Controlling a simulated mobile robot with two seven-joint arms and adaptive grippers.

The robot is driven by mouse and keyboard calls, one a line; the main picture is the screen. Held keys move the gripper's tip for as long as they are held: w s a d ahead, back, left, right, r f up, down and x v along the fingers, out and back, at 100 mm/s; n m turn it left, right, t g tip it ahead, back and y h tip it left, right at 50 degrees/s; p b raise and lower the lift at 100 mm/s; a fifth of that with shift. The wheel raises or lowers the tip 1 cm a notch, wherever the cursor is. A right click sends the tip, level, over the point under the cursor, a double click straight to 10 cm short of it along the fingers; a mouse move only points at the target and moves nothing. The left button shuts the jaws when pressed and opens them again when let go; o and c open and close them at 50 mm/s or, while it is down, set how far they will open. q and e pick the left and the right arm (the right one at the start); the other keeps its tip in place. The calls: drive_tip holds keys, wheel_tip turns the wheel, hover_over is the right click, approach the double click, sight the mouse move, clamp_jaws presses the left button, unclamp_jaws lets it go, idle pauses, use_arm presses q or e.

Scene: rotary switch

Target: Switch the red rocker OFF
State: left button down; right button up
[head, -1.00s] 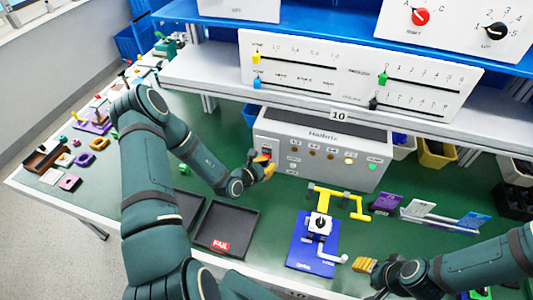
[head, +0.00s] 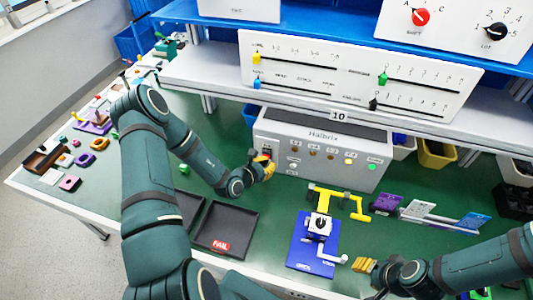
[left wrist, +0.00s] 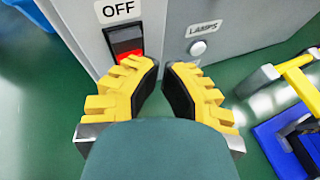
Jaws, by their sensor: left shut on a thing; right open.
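The red rocker (left wrist: 126,44) is set in the grey front of the control box (head: 325,150), under an OFF label (left wrist: 118,10). In the left wrist view its upper part is dark and its lower part bright red. My left gripper (head: 268,166) is at the box's left front. It also shows in the left wrist view (left wrist: 162,72), its fingertips drawn close together, the left finger overlapping the rocker's lower edge. I see nothing between the fingertips; whether they touch the rocker is unclear. My right gripper (head: 366,265) is low at the right, away from the box.
A white LAMPS button (left wrist: 198,47) sits right of the rocker. A blue fixture (head: 312,256) and a yellow frame (head: 340,198) stand in front of the box. A black FAIL tray (head: 228,222) lies nearer, at left. A shelf (head: 200,75) overhangs the box.

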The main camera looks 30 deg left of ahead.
use_arm(q)
drive_tip(key=shift+w, duration=0.15)
idle(0.4)
drive_tip(key=shift+w+a, duration=0.1)
drive_tip(key=shift+w, duration=0.2)
drive_tip(key=shift+w+a+r, duration=0.1)
drive_tip(key=shift+w, duration=0.2)
idle(0.8)
drive_tip(key=shift+s+d+p, duration=0.2)
drive_tip(key=shift+s+p, duration=0.15)
drive_tip(key=shift+s, duration=0.4)
drive_tip(key=s, duration=0.3)
drive_tip(key=s+d+f+p, duration=0.1)
drive_tip(key=s, duration=0.1)
idle(0.5)
